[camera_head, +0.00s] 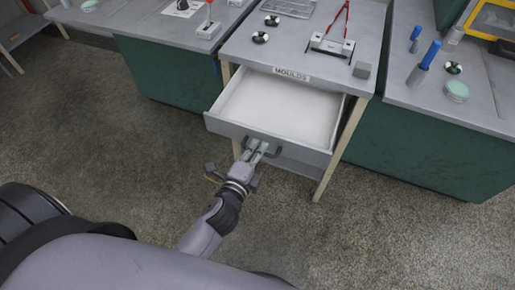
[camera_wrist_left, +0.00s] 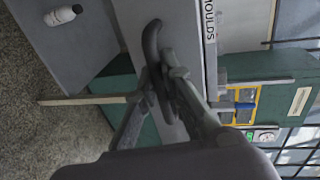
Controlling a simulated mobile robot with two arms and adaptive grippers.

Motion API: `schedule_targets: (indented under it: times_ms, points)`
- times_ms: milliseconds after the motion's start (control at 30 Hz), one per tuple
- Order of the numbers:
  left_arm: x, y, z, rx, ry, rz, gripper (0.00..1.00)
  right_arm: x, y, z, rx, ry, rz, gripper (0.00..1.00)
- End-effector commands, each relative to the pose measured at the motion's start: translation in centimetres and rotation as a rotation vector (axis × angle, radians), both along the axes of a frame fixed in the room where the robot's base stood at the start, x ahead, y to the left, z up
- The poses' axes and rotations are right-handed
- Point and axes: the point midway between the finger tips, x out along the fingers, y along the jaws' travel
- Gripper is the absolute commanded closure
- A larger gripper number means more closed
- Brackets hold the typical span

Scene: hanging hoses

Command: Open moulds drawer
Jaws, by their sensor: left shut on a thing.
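The moulds drawer (camera_head: 280,108) is pulled out from under the middle workbench, below a label reading MOULDS (camera_head: 291,74). Its inside is pale and looks empty. My left gripper (camera_head: 256,148) is at the drawer's front panel and is shut on the dark curved handle (camera_head: 273,153). The left wrist view shows the handle (camera_wrist_left: 152,42) close up, with the gripper's fingers (camera_wrist_left: 165,85) around it. The part of the handle between the fingers is partly hidden. My right gripper is not in either view.
Green-sided benches stand left (camera_head: 170,75) and right (camera_head: 420,150). A bench leg (camera_head: 338,155) stands right of the drawer. The floor in front is clear.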

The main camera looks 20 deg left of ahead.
Motion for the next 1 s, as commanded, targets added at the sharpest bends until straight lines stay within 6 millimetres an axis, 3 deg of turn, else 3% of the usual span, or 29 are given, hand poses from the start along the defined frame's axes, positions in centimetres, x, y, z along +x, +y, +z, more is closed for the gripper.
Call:
schedule_targets:
  times_ms: [167,200,300,667,767,1000]
  points:
    - [0.0,0.0,-0.1,0.0,0.002,0.001,1.0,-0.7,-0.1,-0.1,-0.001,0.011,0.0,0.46]
    - [0.0,0.0,-0.1,0.0,0.002,0.001,0.89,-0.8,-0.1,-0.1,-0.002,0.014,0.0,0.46]
    - [0.0,0.0,-0.1,0.0,0.001,0.001,0.83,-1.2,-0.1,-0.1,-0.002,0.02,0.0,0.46]
    - [-0.3,0.0,0.0,-0.001,0.001,0.0,0.82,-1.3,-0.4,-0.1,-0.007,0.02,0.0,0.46]
    - [-1.2,0.0,0.2,-0.002,0.002,0.0,0.82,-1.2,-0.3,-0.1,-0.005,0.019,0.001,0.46]
    - [-5.9,0.2,1.1,-0.002,0.006,0.004,0.82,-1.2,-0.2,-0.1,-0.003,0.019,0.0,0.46]
